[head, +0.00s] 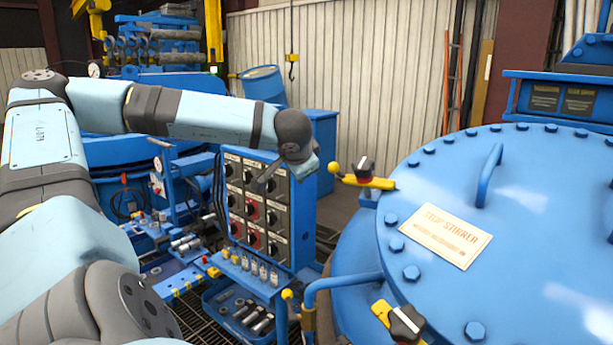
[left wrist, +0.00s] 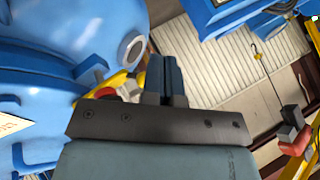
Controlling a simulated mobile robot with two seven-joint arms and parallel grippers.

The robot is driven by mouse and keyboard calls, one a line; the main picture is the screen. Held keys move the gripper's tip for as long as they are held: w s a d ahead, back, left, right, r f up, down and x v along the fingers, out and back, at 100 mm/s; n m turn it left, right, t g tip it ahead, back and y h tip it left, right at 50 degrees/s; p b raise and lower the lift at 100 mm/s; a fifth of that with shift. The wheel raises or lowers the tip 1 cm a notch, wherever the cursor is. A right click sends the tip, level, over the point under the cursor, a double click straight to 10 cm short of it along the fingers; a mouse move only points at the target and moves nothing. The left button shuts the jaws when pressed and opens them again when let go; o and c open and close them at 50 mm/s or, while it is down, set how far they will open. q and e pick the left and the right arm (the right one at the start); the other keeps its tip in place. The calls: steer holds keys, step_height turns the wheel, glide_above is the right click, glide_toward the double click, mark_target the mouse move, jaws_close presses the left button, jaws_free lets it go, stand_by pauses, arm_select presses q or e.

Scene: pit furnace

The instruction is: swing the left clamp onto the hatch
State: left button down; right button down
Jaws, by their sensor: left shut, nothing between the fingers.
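The hatch (head: 520,200) is a large round blue lid with bolts around its rim and a label plate, at the right of the head view. One yellow clamp (head: 378,183) with a dark knob and a yellow ball end lies at the lid's far-left edge. Another yellow clamp (head: 381,312) with a dark knob sits at the near edge, partly cut off. My left gripper (head: 264,184) is shut and empty in front of the switch panel, left of the far clamp and apart from it. Its closed fingers show in the left wrist view (left wrist: 164,76), partly hiding a yellow part with red behind.
A switch panel (head: 254,208) stands close to my left gripper. Below it is a blue bench (head: 258,284) with small parts. A blue handle (head: 489,175) rises from the lid, and a bent blue pipe (head: 340,281) runs beside it. A blue drum (head: 263,84) stands behind.

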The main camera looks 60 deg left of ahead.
arm_select(q)
steer(key=s+d+r, duration=0.1)
steer(key=s+r, duration=0.3)
steer(key=shift+s+d+b, duration=0.3)
steer(key=shift+s+b, duration=0.1)
stand_by(0.4)
